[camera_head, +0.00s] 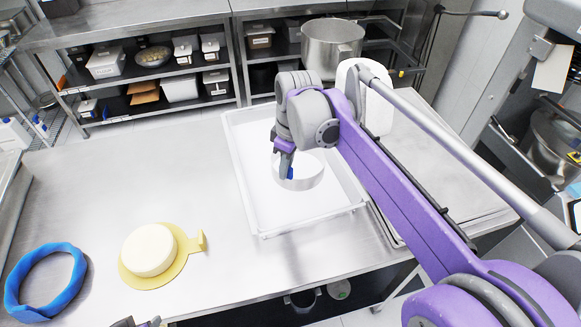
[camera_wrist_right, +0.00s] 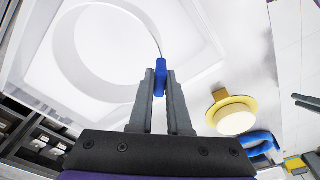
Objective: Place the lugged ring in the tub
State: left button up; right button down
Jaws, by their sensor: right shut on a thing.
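The lugged ring (camera_head: 306,182) is a thin white band with a blue lug. My right gripper (camera_head: 286,160) is shut on the lug, which also shows between the fingers in the right wrist view (camera_wrist_right: 160,77). The ring appears within the outline of the white rectangular tub (camera_head: 247,208); I cannot tell whether it touches the tub's floor. The tub stands on the steel table. My left gripper (camera_head: 138,323) barely shows at the bottom edge of the head view. Its fingers look apart and empty in the right wrist view (camera_wrist_right: 307,102).
A cream cake-like disc (camera_head: 149,250) sits on a yellow tabbed board (camera_head: 152,281) left of the tub. A blue ring (camera_head: 72,290) lies at the far left. A steel pot (camera_head: 332,48) stands behind. The table's (camera_head: 120,185) left middle is clear.

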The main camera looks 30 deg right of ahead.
jog(key=shift+a+f, duration=0.1)
jog(key=shift+f, duration=4.65)
jog(key=shift+b, duration=0.3)
jog(key=shift+f, duration=0.25)
jog(key=c, duration=0.9)
grip_release()
jog(key=shift+r, duration=0.1)
jog(key=shift+o, duration=0.2)
